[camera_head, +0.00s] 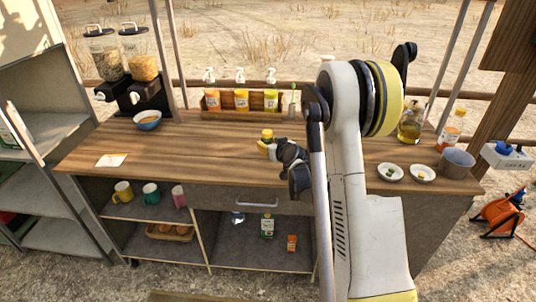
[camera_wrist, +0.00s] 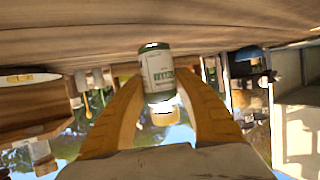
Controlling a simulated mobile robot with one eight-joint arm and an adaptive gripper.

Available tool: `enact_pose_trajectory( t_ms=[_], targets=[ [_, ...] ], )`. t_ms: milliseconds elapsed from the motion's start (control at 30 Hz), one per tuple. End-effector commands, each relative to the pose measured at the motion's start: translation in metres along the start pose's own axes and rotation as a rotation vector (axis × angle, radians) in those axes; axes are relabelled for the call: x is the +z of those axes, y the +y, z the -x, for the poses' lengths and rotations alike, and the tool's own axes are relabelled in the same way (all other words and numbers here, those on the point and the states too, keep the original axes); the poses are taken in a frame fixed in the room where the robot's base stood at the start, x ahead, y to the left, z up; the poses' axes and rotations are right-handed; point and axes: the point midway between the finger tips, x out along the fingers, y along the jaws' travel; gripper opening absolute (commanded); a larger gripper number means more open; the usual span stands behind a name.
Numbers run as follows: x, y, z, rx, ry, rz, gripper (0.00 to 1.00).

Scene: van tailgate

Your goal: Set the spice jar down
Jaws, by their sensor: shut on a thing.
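The spice jar (camera_wrist: 157,68) has a white label with green lettering, a green band at its base and a yellow cap. The wrist view shows it upside down, with the wooden counter above it. My gripper (camera_wrist: 163,82) has its two yellow fingers on either side of the jar and is shut on it. In the head view the jar's yellow cap (camera_head: 267,133) shows just left of my gripper (camera_head: 270,146), over the middle of the counter (camera_head: 215,150). The jar is upright; I cannot tell whether its base touches the wood. My gripper partly hides the jar in the head view.
A rack with several pump bottles (camera_head: 241,99) stands behind. Small bowls (camera_head: 390,171) and a grey pot (camera_head: 457,162) are at the right.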

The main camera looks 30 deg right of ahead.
Motion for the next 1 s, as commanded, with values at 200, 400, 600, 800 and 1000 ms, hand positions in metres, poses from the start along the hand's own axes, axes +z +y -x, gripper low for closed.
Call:
enact_pose_trajectory(
  t_ms=[200, 400, 600, 800, 1000],
  targets=[
    [0.032, 0.000, -0.013, 0.000, 0.000, 0.000, 0.03],
    [0.031, 0.000, -0.013, 0.000, 0.000, 0.000, 0.03],
    [0.035, 0.000, -0.014, 0.000, 0.000, 0.000, 0.42],
    [0.034, 0.000, -0.013, 0.000, 0.000, 0.000, 0.56],
    [0.032, 0.000, -0.013, 0.000, 0.000, 0.000, 0.56]
  ],
)
